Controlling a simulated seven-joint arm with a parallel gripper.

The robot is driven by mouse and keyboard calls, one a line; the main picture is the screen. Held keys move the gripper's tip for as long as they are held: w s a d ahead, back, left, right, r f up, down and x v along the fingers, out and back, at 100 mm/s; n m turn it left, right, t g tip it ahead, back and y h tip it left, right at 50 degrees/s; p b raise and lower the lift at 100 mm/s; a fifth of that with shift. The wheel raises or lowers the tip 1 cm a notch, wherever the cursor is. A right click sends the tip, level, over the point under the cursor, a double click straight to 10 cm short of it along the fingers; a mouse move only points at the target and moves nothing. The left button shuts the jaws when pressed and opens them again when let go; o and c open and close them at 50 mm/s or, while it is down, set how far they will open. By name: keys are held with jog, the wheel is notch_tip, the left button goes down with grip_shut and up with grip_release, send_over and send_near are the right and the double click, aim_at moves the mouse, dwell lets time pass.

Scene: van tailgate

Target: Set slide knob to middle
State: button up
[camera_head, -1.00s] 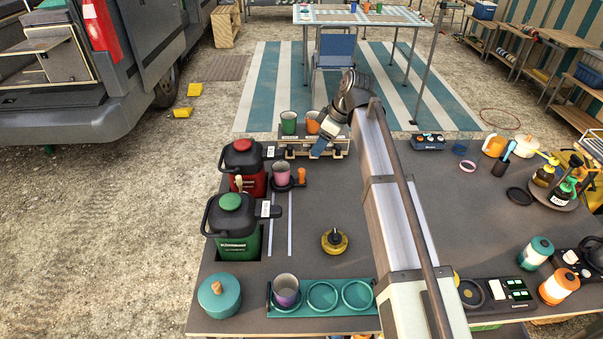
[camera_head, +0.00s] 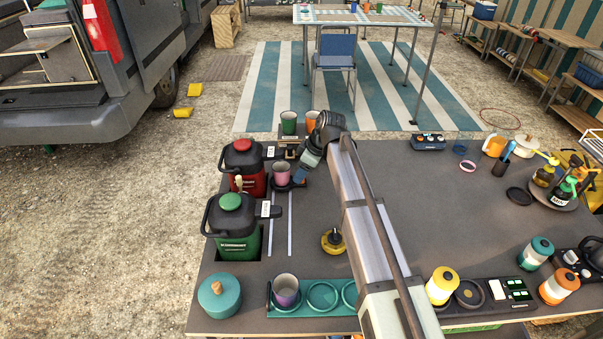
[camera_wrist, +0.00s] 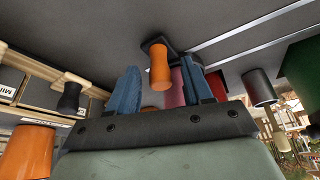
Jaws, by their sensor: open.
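The orange slide knob (camera_wrist: 160,66) stands out from a black sled (camera_head: 282,187) at the far end of two pale rails (camera_head: 290,222). A pink cup (camera_head: 282,172) sits on the sled; it shows partly behind a finger in the wrist view (camera_wrist: 178,86). My gripper (camera_head: 300,176) is at the sled's right side and hides the knob in the head view. In the wrist view its two blue fingers (camera_wrist: 160,88) are open, with the knob seen in the gap between them. I cannot tell whether either finger touches it.
A red dispenser (camera_head: 244,160) and a green dispenser (camera_head: 237,232) stand left of the rails. A wooden rack (camera_head: 288,144) with green and orange cups is behind. A yellow-black knob (camera_head: 333,241) lies right of the rails. A teal tray (camera_head: 312,311) with a cup is in front.

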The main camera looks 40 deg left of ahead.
jog(key=shift+s+a+f, duration=0.1)
jog(key=shift+a+f, duration=0.1)
jog(key=shift+f, duration=0.4)
grip_shut()
dwell(0.4)
